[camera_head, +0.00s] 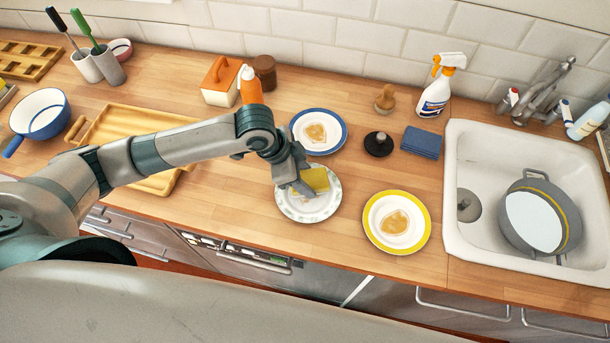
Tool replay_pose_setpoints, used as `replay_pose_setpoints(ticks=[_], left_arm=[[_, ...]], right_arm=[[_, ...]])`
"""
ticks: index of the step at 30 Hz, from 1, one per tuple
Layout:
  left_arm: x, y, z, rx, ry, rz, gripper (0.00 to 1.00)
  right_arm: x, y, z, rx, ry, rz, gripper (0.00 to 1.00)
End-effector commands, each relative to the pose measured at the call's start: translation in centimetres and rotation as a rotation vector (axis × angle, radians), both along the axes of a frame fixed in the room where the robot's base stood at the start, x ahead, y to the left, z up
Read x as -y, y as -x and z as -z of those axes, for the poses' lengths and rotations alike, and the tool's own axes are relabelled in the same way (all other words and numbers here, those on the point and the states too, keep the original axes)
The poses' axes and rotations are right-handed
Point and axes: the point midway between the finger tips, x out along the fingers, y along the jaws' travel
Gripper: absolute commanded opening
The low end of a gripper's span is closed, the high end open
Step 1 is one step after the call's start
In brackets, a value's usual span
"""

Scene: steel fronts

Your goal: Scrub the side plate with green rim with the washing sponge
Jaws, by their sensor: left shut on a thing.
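The side plate with the green rim (312,214) lies on the wooden counter, near its front edge. Its rim looks pale with a faint grey-green pattern. My left gripper (302,183) reaches in from the left and is shut on the yellow washing sponge (317,179). The sponge is over the far part of the plate and appears to be at or very close to its surface. The gripper and sponge hide part of the plate. My right gripper is not in view.
A blue-rimmed plate (339,139) and a yellow-rimmed plate (423,226), both with brown stains, lie close by. A dark stopper-like object (378,143), a blue cloth (421,142) and a spray bottle (437,88) stand right. The sink (465,165) holds a pot (541,216).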

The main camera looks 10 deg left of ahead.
Motion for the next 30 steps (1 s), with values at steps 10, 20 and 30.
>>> replay_pose_setpoints(ticks=[10, 20, 30], left_arm=[[0.0, 0.2, 0.4, -0.002, -0.001, 0.001, 0.17], [0.3, 2.3, 0.1, -0.005, -0.002, 0.001, 0.17], [0.5, 3.7, 0.3, -0.001, -0.001, 0.0, 0.17]], right_arm=[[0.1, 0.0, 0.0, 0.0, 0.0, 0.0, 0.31], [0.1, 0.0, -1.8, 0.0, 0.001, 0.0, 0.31], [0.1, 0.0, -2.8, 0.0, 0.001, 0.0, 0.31]])
